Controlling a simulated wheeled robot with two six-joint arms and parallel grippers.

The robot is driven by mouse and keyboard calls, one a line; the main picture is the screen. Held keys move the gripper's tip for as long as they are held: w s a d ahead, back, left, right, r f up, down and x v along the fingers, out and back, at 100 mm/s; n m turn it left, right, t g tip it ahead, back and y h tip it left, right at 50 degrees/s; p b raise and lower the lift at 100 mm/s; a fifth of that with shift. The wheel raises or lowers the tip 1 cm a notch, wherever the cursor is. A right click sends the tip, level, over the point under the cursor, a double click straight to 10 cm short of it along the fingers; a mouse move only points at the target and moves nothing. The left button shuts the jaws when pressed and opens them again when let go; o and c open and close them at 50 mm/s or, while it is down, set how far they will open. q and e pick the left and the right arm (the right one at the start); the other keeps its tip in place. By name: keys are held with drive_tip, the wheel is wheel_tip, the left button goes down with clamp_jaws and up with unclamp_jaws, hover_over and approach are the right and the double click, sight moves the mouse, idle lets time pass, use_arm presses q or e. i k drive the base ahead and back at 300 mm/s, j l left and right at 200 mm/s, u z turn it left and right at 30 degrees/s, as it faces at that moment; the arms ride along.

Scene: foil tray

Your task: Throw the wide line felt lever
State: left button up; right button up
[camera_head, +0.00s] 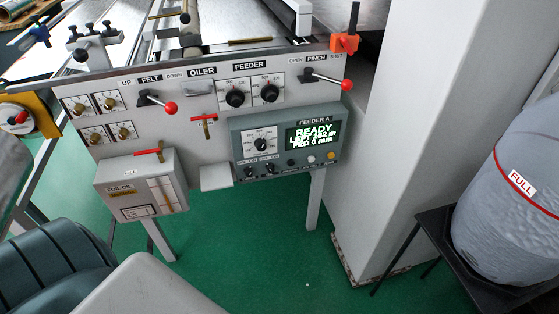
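The felt lever (158,102) is on the upper left of the grey machine panel (205,150), under a label reading UP, FELT, DOWN. It has a black base, a short metal rod and a red ball knob. Its knob points right and slightly down, on the side of the word DOWN. Neither of my grippers shows in the head view, so nothing is seen touching the lever.
A similar red-knobbed pinch lever (328,79) sits at the panel's upper right. Black feeder knobs (235,97), a display box (313,135) reading READY and an oil box (140,187) share the panel. A pale column (390,130) stands to the right. Green floor (235,235) is open below.

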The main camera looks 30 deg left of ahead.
sight(171, 107)
drive_tip(key=u, duration=1.5)
